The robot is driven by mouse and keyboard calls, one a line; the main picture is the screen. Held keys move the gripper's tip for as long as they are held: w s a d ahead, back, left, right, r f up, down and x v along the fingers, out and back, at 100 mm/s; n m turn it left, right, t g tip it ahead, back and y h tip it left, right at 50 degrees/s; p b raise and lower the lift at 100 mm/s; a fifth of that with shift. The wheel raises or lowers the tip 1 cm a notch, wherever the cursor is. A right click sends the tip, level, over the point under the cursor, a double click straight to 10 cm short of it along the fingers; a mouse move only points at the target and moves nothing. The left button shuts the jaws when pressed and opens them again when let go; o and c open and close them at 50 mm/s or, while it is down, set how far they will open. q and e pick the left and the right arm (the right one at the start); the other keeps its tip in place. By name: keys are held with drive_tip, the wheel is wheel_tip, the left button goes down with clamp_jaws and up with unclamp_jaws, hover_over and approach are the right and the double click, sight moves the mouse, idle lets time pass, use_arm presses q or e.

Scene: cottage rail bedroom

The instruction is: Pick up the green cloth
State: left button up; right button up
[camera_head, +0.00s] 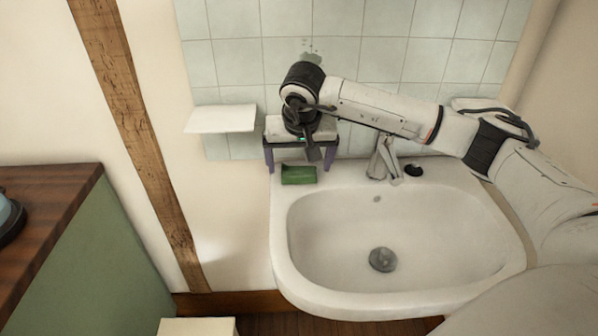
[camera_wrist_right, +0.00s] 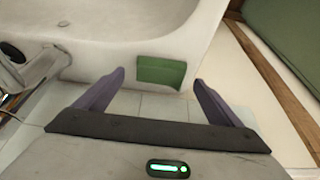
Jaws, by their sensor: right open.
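The green cloth (camera_head: 299,175) lies folded on the back left corner of the white sink (camera_head: 282,222), near the wall. My right gripper (camera_head: 299,170) is above and behind it, its two purple fingers spread wide. In the right wrist view the cloth (camera_wrist_right: 161,72) lies beyond the fingertips of my right gripper (camera_wrist_right: 160,80), roughly between their lines. The fingers look empty, and I cannot tell the exact gap to the cloth. My left gripper is not in view.
A faucet (camera_head: 382,160) and a small dark round item (camera_head: 413,170) stand on the sink's back ledge. A white shelf (camera_head: 220,119) juts from the tiled wall at left. A green cabinet with a wooden top (camera_head: 48,190) stands far left.

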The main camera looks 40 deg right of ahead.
sight(299, 170)
drive_tip(key=shift+x, duration=1.3)
drive_tip(key=c, duration=1.1)
wheel_tip(299, 170, up, 10)
drive_tip(key=shift+r, duration=0.1)
